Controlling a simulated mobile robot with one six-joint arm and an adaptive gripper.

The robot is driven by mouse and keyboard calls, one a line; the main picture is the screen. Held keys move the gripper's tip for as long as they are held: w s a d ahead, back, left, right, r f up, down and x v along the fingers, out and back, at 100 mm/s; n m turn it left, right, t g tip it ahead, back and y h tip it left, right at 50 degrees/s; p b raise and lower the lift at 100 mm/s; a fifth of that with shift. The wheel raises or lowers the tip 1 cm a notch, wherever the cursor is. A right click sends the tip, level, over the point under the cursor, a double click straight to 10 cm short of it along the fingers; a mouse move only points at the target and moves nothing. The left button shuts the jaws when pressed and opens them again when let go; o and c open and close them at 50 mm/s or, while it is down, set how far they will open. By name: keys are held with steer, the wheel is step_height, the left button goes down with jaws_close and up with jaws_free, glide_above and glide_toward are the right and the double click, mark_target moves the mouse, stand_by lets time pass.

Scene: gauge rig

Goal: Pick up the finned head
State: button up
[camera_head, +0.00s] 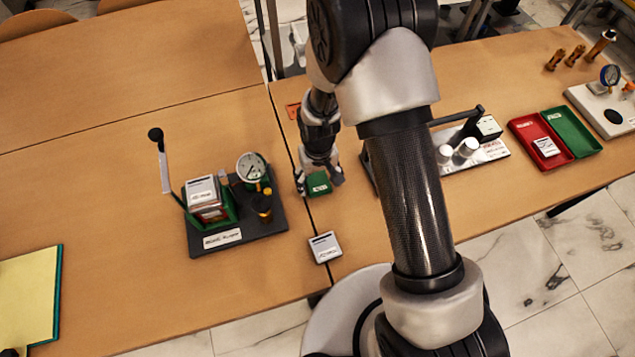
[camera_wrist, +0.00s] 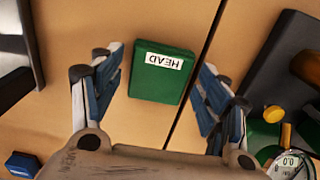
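A green block with a white label reading HEAD (camera_wrist: 160,75) lies on the wooden table in the wrist view, beside the dark seam between two tables. No fins can be made out on it. It also shows as a small green block (camera_head: 318,186) in the head view. My gripper (camera_head: 320,180) is over it, pointing down. In the wrist view my gripper's fingers (camera_wrist: 161,82) are spread, one on each side of the block, with gaps between them and it. Nothing is held. How high the fingertips are above the table cannot be told.
A dark-based rig with a gauge (camera_head: 252,166), lever and label-topped block (camera_head: 202,192) stands left. A grey block with a white label (camera_head: 325,247) lies near the front edge. Right are a white-cylinder fixture (camera_head: 466,149) and red (camera_head: 537,145) and green (camera_head: 570,132) trays.

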mark_target(318, 183)
steer(key=c, duration=1)
steer(key=shift+r, duration=0.1)
step_height(318, 183, up, 19)
steer(key=p, duration=0.6)
steer(key=d+m, duration=0.1)
steer(key=d, duration=0.3)
steer(key=d+r+m, duration=0.1)
steer(key=d, duration=0.3)
steer(key=d+r+m, duration=0.1)
steer(key=d, duration=0.3)
steer(key=shift+w+d+r, duration=0.1)
steer(key=shift+d+r, duration=0.05)
steer(key=shift+d, duration=0.05)
steer(key=shift+a, duration=0.1)
